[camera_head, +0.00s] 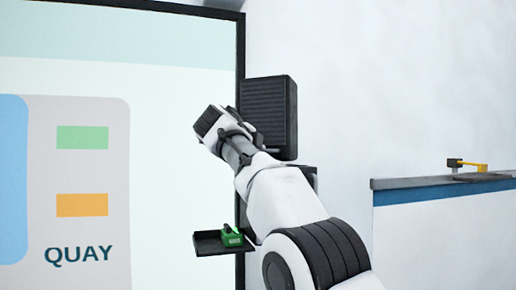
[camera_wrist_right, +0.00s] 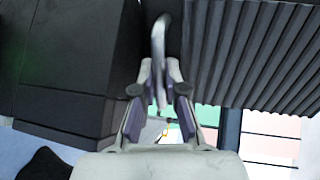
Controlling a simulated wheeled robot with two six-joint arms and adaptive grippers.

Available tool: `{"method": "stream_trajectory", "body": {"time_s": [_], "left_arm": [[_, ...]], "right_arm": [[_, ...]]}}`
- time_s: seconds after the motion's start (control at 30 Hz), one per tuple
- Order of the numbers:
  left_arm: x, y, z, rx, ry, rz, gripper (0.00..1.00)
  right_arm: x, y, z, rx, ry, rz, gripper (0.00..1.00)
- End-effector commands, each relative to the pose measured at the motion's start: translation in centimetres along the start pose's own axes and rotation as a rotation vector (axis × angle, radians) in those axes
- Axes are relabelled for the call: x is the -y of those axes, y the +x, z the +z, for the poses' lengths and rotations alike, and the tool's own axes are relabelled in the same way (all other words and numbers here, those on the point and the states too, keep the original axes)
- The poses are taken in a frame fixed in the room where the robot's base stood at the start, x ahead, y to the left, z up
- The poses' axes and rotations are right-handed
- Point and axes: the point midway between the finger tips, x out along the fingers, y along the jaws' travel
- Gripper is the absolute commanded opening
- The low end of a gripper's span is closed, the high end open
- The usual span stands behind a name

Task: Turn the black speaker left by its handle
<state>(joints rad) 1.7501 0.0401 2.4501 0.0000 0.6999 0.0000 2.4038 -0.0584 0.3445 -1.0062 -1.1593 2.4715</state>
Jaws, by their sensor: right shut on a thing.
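The black speaker (camera_head: 270,108) is a dark upright box with a ribbed front, at the right edge of the big screen in the head view. Its ribbed face (camera_wrist_right: 262,50) fills the upper right of the right wrist view. The pale, bent handle (camera_wrist_right: 159,38) comes down beside it. My right gripper (camera_wrist_right: 159,82) is shut on the handle's lower end. In the head view my right arm reaches up to the speaker's left side, and its fingertips and the handle are hidden. My left gripper is not in view.
A large screen (camera_head: 178,181) marked QUAY stands at the left. A small dark tray (camera_head: 208,246) with a green object (camera_head: 231,237) juts out below the speaker. A blue-edged counter (camera_head: 440,198) with a yellow-handled item (camera_head: 474,166) is at the right.

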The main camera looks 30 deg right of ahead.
Motion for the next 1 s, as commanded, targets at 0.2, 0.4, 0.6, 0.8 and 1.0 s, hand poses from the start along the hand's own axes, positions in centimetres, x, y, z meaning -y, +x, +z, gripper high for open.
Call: {"method": "stream_trajectory", "body": {"time_s": [0.2,0.4,0.6,0.8,1.0], "left_arm": [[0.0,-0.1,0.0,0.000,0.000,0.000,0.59],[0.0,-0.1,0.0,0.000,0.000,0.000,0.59],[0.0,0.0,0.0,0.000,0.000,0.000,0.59],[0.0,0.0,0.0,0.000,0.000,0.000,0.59],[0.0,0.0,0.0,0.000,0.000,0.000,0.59]], "right_arm": [[0.6,-0.1,-0.1,0.005,0.005,-0.010,0.00],[0.4,-0.1,-0.1,0.004,0.004,-0.008,0.37],[0.3,-0.1,-0.1,0.003,0.002,-0.005,0.37],[0.4,-1.7,0.0,0.004,0.000,-0.004,0.37],[0.3,-6.4,-0.1,0.003,0.000,-0.007,0.37]]}}
